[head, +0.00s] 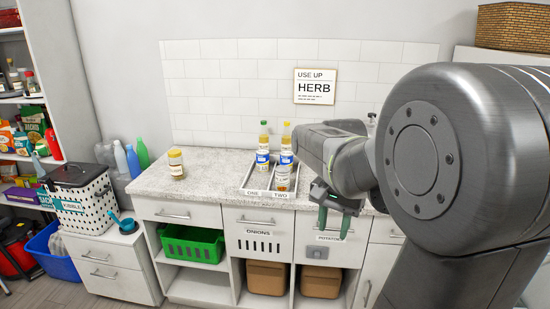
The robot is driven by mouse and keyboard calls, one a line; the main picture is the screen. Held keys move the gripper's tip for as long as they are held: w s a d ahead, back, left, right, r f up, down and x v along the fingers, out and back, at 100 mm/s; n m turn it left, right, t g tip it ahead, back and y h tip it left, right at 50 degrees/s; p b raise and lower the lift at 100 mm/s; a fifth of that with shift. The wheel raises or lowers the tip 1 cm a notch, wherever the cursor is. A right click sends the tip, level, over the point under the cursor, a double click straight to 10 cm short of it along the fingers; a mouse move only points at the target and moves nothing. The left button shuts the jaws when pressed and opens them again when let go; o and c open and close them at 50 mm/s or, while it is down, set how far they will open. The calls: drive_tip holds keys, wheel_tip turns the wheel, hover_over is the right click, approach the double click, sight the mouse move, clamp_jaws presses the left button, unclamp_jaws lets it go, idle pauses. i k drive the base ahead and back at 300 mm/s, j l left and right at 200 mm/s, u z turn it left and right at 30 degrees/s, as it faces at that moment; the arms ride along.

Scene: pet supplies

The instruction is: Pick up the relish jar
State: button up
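A small jar with a yellow lid and pale label (176,164) stands upright alone on the left part of the speckled counter (205,182). Several bottles and jars stand in a tray marked ONE and TWO (267,194); among them is a jar (282,179) at the front of the right lane. The label texts are too small to read, so I cannot tell which jar is the relish. My gripper (333,226) points down in front of the counter's front edge, right of the tray. Its green fingers are apart with nothing visible between them.
A polka-dot KIBBLE bin (82,205) stands on a lower cabinet at left, with bottles (133,160) behind it. Drawers and a green basket (192,245) are under the counter. The counter between the lone jar and the tray is clear. My arm hides the counter's right part.

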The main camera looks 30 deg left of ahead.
sight(175, 158)
drive_tip(key=i+j, duration=0.1)
drive_tip(key=j, duration=0.35)
drive_tip(key=i+j+u, duration=0.1)
drive_tip(key=j, duration=0.35)
drive_tip(key=i+j, duration=0.15)
drive_tip(key=j, duration=0.3)
drive_tip(key=i+j+u, duration=0.1)
drive_tip(key=j, duration=0.35)
drive_tip(key=i+j, duration=0.15)
drive_tip(key=j, duration=0.25)
drive_tip(key=i+j+u, duration=0.1)
drive_tip(key=j, duration=0.35)
drive_tip(key=i+j, duration=0.2)
drive_tip(key=j, duration=0.2)
drive_tip(key=i+j+u, duration=0.1)
drive_tip(key=j, duration=0.35)
drive_tip(key=i, duration=0.1)
